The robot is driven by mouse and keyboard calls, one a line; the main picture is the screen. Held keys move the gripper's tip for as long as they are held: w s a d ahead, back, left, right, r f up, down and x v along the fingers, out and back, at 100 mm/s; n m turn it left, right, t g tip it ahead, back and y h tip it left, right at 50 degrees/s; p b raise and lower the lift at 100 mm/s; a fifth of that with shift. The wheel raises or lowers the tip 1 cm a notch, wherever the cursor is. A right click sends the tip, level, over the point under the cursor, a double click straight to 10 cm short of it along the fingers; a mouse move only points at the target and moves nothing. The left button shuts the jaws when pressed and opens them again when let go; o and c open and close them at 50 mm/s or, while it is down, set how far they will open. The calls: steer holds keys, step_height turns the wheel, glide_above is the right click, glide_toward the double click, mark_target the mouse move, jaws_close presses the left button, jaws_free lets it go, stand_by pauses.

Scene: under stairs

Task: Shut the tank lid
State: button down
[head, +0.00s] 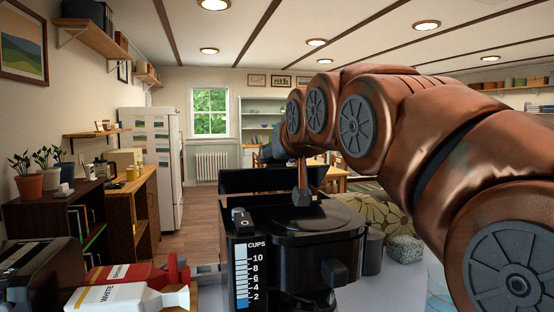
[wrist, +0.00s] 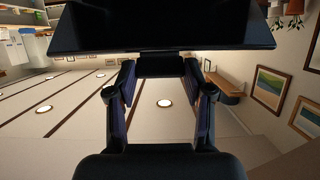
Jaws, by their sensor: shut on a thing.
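A black coffee maker (head: 300,240) with a cup scale on its front stands on the counter close in front of me. Its tank lid (head: 240,181) is raised, a dark panel standing up at the back of the machine. My copper arm reaches over from the right, and my gripper (head: 274,146) is beyond the lid, mostly hidden by it and by the arm. In the wrist view the lid (wrist: 160,25) is a broad dark panel across the top. My gripper (wrist: 161,67) is shut on a dark tab at the lid's edge.
White and red cartons (head: 130,290) lie on the counter at the lower left, next to a dark appliance (head: 35,275). A patterned cushion-like thing (head: 385,215) is right of the coffee maker. Low shelves with plants stand farther left.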

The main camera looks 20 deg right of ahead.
mark_target(276, 175)
steer(key=shift+s+a+f+b, duration=0.1)
steer(key=shift+s+f+b, duration=0.45)
steer(key=shift+f, duration=0.2)
steer(key=shift+s+a+f+b, duration=0.1)
steer(key=shift+s+f+b, duration=0.3)
steer(key=shift+s+f, duration=0.25)
steer(key=shift+f, duration=0.1)
steer(key=shift+c, duration=2.2)
jaws_free()
steer(key=shift+w, duration=0.1)
steer(key=shift+r, duration=0.25)
steer(key=v, duration=1.2)
steer(key=shift+f, duration=0.15)
